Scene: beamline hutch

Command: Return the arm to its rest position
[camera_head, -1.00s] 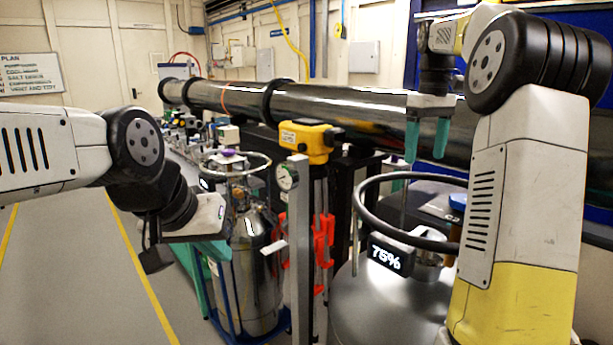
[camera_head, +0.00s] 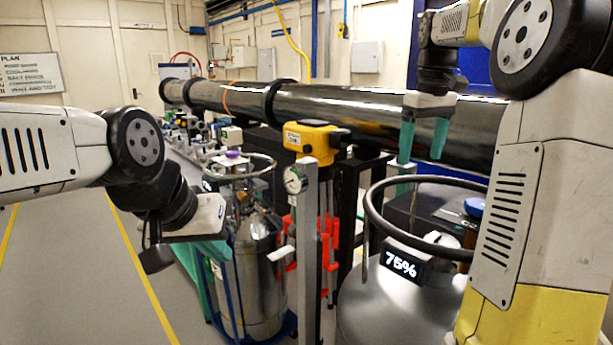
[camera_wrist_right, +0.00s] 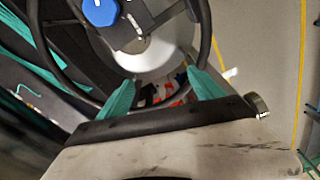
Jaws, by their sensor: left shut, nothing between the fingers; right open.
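My right arm comes in from the right in the head view, raised and bent. Its gripper (camera_head: 424,142) points down with teal fingers apart and nothing between them, in front of the dark beam pipe (camera_head: 360,108) and above the grey dewar's ring. In the right wrist view, the open fingers (camera_wrist_right: 162,92) show over the round handling ring (camera_wrist_right: 72,85). My left arm comes in from the left, bent down. Its gripper (camera_head: 212,246) has teal fingers partly hidden behind its wrist, beside the steel cylinder, and holds nothing visible.
A grey dewar (camera_head: 385,310) with a 75% display (camera_head: 401,264) and a black ring stands close by my right arm. A post with a gauge (camera_head: 295,180), a yellow unit (camera_head: 312,139) and a steel cylinder (camera_head: 262,275) stand mid-view. Open floor (camera_head: 70,280) lies left.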

